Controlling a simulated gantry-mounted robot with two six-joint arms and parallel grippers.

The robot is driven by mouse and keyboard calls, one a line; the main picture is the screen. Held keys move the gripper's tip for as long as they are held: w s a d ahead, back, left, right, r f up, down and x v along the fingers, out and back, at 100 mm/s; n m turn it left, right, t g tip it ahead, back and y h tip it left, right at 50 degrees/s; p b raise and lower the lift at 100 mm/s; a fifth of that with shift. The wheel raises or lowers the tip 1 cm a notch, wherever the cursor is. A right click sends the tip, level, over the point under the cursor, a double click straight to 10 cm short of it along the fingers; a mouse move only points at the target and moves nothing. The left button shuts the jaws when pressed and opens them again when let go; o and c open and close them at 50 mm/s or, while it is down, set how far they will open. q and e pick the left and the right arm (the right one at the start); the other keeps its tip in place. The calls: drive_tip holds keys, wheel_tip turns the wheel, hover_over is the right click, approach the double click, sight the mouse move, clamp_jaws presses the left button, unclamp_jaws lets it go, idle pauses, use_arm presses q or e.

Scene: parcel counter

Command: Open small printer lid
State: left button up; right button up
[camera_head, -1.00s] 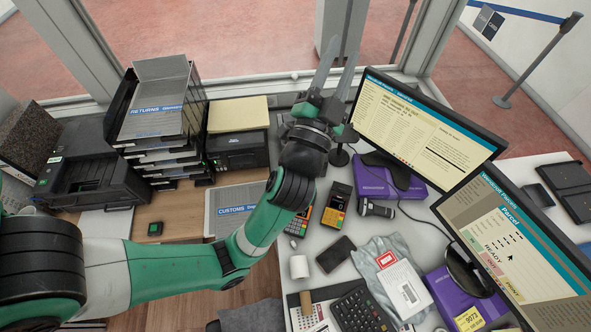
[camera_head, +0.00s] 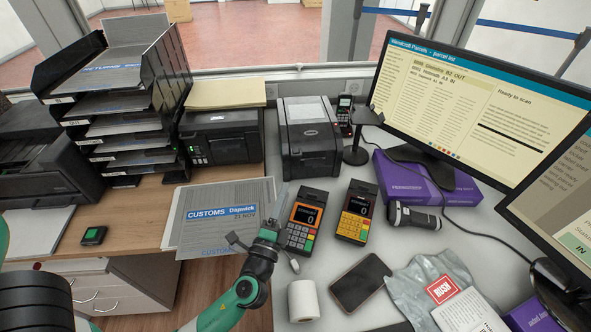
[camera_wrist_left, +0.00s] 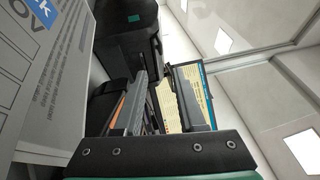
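The small printer (camera_head: 310,138), a dark grey box, stands on the counter in the head view, beside a wider black printer (camera_head: 222,138). Its lid looks closed. My left gripper (camera_head: 283,196) is in front of the small printer and apart from it, between the customs sheet (camera_head: 222,212) and the orange card terminal (camera_head: 306,219). Its fingers show almost edge-on. I see nothing held. My right gripper is not in view.
A yellow card terminal (camera_head: 356,212), a scanner (camera_head: 412,214) and a monitor (camera_head: 478,85) stand right of my gripper. A black stand (camera_head: 357,140) is close beside the small printer. A white roll (camera_head: 303,299) and a phone (camera_head: 361,283) lie nearer. Paper trays (camera_head: 115,110) rise left.

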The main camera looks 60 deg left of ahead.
use_arm(q)
drive_tip(key=x, duration=1.1)
drive_tip(key=shift+w+a+r, duration=0.15)
drive_tip(key=shift+w+a, duration=0.05)
drive_tip(key=shift+a, duration=0.05)
clamp_jaws()
idle(0.8)
